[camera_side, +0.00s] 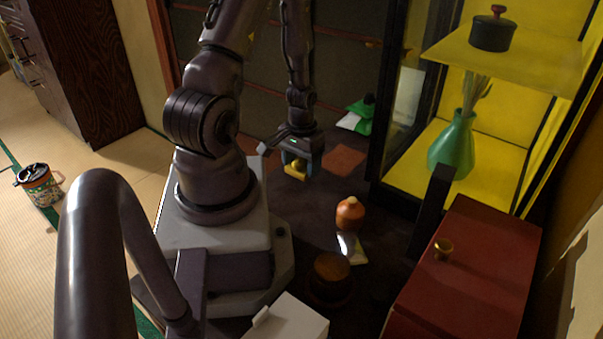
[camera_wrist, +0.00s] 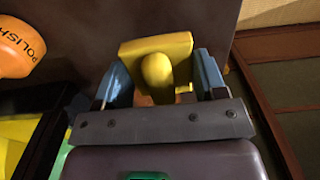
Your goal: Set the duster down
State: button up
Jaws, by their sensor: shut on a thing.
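My gripper (camera_side: 295,160) hangs over the dark floor beyond my arm's base. Its blue fingers are shut on a yellow thing (camera_side: 296,169), which I take for the duster. In the wrist view my gripper (camera_wrist: 161,75) has one blue finger on each side of it. There the duster (camera_wrist: 183,48) shows a flat yellow plate with a rounded knob towards the camera. Its underside is hidden, so I cannot tell whether it touches the floor. A flat reddish-brown square (camera_side: 344,159) lies on the floor just right of my gripper.
An orange bottle (camera_side: 350,217), marked POLISH in the wrist view (camera_wrist: 18,47), stands nearer the side camera. A small cloth-like thing (camera_side: 356,252) and a round brown container (camera_side: 330,275) are near it. A green object (camera_side: 359,121) lies behind. A yellow-lined cabinet (camera_side: 405,182) and red box (camera_side: 470,270) bound the right.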

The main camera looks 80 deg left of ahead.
aim_at(302, 173)
jog(key=shift+f, duration=1.6)
jog(key=o, duration=0.9)
jog(key=shift+f, duration=0.15)
